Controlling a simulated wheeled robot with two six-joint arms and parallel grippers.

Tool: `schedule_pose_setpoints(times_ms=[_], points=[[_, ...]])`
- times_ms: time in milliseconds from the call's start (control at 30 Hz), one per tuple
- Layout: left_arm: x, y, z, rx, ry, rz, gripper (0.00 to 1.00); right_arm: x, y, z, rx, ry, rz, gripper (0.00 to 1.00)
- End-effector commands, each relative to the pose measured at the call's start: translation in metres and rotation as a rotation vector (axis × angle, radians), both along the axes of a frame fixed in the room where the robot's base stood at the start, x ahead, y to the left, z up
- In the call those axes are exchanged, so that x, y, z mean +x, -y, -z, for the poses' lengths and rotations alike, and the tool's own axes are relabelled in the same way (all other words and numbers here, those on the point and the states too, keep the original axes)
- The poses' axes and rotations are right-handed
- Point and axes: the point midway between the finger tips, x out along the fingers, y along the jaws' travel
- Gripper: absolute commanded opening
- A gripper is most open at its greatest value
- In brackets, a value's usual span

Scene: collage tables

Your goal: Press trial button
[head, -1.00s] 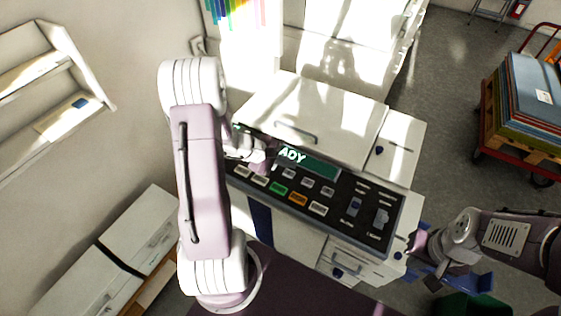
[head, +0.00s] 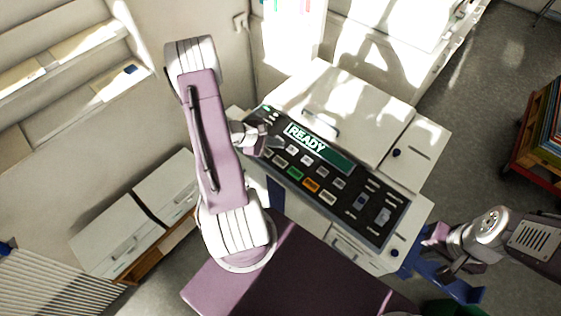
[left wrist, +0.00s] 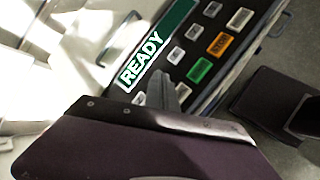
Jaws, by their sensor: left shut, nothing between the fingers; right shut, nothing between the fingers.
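A dark control panel (head: 325,178) lies on the front of a white machine, with a green display (head: 318,146) reading READY. Below the display are several light buttons, a green button (head: 295,174) and an orange button (head: 311,184). I cannot read which one is the trial button. My left gripper (head: 268,143) is shut and empty over the panel's left end, beside the display. In the left wrist view its shut fingers (left wrist: 162,88) show close to light buttons and the green button (left wrist: 200,70); contact is unclear. My right gripper (head: 437,250) is shut and empty right of the machine.
The machine's white lid (head: 345,105) with a handle rises behind the panel. Low white cabinets (head: 120,235) stand at the left. A blue tray (head: 455,290) is beneath my right gripper. A loaded red cart (head: 540,140) stands at the far right.

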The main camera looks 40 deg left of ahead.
Motion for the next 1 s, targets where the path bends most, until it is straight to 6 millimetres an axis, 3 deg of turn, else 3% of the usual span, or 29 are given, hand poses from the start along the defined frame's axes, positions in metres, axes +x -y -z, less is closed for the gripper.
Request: schedule_pose_setpoints(times_ms=[367, 500, 1000], points=[[0.000, 0.000, 0.056, -0.001, -0.001, 0.000, 0.00, 0.000, 0.000, 0.032, 0.000, 0.000, 0.000, 0.00], [0.000, 0.000, 0.076, 0.001, 0.000, 0.001, 0.00, 0.000, 0.000, 0.054, 0.000, 0.000, 0.000, 0.00], [0.000, 0.000, 0.079, 0.000, 0.000, 0.000, 0.00, 0.000, 0.000, 0.058, 0.000, 0.000, 0.000, 0.00]])
